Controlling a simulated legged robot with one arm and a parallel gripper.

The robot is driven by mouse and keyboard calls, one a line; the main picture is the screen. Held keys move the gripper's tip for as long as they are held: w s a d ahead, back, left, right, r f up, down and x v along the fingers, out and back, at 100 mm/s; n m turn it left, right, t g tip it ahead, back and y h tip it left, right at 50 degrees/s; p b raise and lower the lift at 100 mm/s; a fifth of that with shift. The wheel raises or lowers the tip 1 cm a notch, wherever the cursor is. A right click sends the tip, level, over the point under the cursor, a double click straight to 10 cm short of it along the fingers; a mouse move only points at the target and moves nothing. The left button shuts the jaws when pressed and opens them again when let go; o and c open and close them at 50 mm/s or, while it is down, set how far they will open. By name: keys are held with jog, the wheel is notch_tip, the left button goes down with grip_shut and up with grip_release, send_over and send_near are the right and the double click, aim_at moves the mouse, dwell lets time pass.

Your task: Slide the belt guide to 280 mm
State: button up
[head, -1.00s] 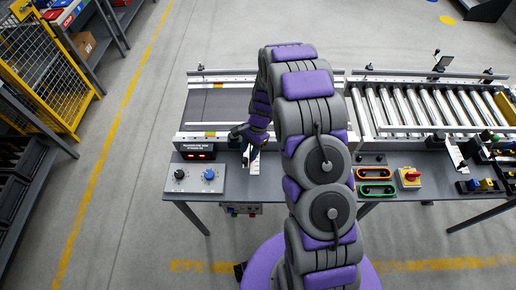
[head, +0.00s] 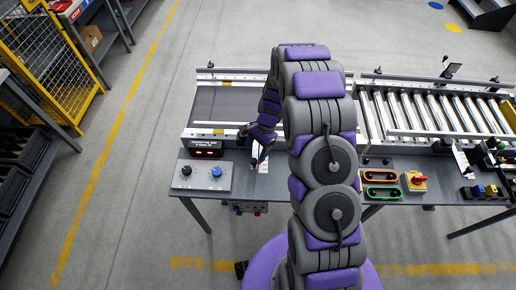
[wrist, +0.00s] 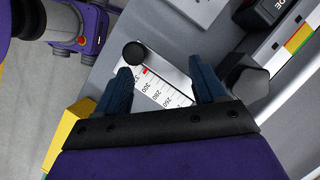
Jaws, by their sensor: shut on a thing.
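A white scale plate (wrist: 160,90) lies between my fingers in the wrist view, with readable numbers 300, 280 and 260. A red mark shows at its far end, just beyond 300, beside a round black knob (wrist: 135,54). A larger black knob (wrist: 250,84) is just right of the right finger. My gripper (wrist: 163,82) has its two blue fingers on either side of the plate; its grip on the belt guide is partly hidden. In the head view, the belt guide (head: 222,124) shows as a pale rail over the near side of the dark belt; the arm hides its right part.
A panel with a black and a blue dial (head: 202,176) stands left of my gripper, below a red digital display (head: 207,153). A roller conveyor (head: 435,112), green and orange loop handles (head: 382,184) and a red switch (head: 416,181) are at right.

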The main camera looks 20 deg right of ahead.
jog(key=shift+w+a+r, duration=0.1)
jog(key=shift+r, duration=0.05)
jog(key=p+v, duration=0.2)
jog(key=v, duration=1.5)
